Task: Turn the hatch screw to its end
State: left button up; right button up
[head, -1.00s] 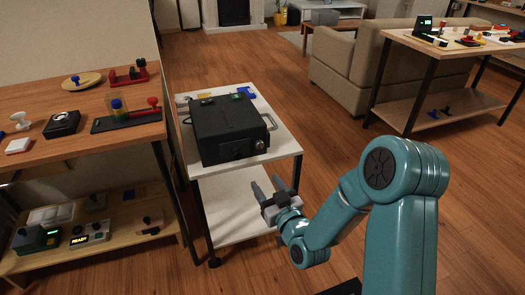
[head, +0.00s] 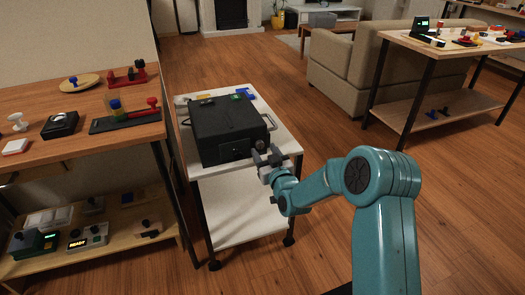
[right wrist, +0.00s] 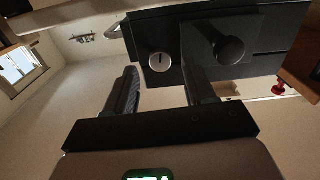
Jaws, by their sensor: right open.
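A black box (head: 228,128) with a side handle stands on the white top of a small cart. The hatch screw is a round silver head with a slot (right wrist: 159,60) on the box's front face, and it shows small near the front right corner in the head view (head: 260,143). A black knob (right wrist: 229,49) sits beside it. My right gripper (head: 266,156) is open just in front of the screw. In the right wrist view the screw appears between the two fingertips, apart from both. My left gripper is not in view.
A wooden bench (head: 60,150) with several controls stands at the left. The cart's lower shelf (head: 240,200) is bare. A sofa (head: 345,75) and another table (head: 455,42) stand at the back right. The floor right of the cart is open.

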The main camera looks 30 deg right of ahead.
aim_at(260, 145)
jog(key=shift+x, duration=1.2)
